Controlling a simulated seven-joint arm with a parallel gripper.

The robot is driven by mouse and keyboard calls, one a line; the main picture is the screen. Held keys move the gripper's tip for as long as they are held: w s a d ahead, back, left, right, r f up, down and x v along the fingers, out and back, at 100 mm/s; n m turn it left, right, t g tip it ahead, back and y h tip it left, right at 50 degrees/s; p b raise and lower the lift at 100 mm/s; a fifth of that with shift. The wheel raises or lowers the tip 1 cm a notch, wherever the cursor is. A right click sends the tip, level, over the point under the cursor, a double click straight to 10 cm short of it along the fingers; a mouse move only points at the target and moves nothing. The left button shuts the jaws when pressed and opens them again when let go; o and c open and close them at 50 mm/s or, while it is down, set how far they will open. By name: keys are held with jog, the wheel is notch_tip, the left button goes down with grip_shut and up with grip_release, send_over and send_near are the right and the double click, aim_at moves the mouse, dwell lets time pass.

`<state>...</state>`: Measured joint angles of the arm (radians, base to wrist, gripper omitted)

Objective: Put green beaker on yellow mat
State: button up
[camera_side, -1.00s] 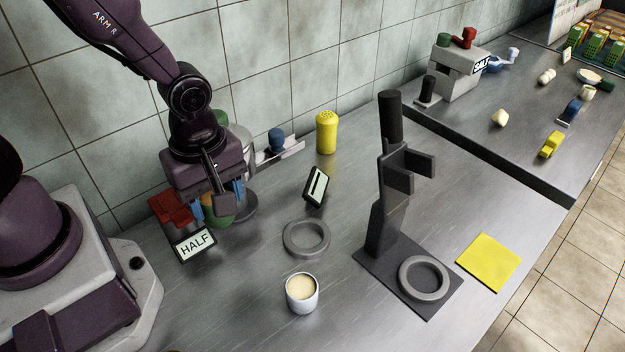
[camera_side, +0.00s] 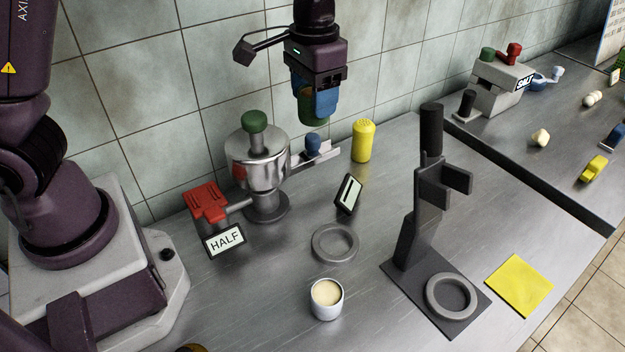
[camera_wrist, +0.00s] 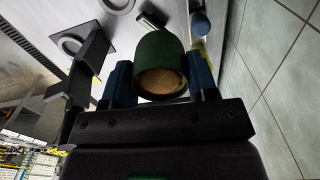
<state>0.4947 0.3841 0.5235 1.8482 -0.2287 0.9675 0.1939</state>
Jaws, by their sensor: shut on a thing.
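My gripper (camera_side: 318,103) is shut on the green beaker (camera_side: 308,115) and holds it high above the counter, near the tiled wall. In the wrist view the green beaker (camera_wrist: 160,58) sits between the two blue fingers, with a tan content showing in its opening. The beaker is partly hidden by a finger in the side view. The yellow mat (camera_side: 519,285) lies flat and bare at the right front of the counter, well away from my gripper.
A dark stand (camera_side: 416,215) with a ring on its base rises between my gripper and the mat. A steel vessel (camera_side: 258,160) with a green knob, a yellow shaker (camera_side: 363,141), a grey ring (camera_side: 335,243) and a white cup (camera_side: 327,299) stand on the counter.

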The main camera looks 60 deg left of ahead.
jog(key=shift+w+a+n, duration=0.3)
jog(key=shift+w+a, duration=0.15)
jog(key=shift+a, duration=0.8)
jog(key=s+d+f, duration=0.3)
jog(key=s+d, duration=0.4)
jog(key=d, duration=0.1)
jog(key=s+f+n, duration=0.6)
jog(key=s+n, duration=0.3)
jog(key=n, duration=0.9)
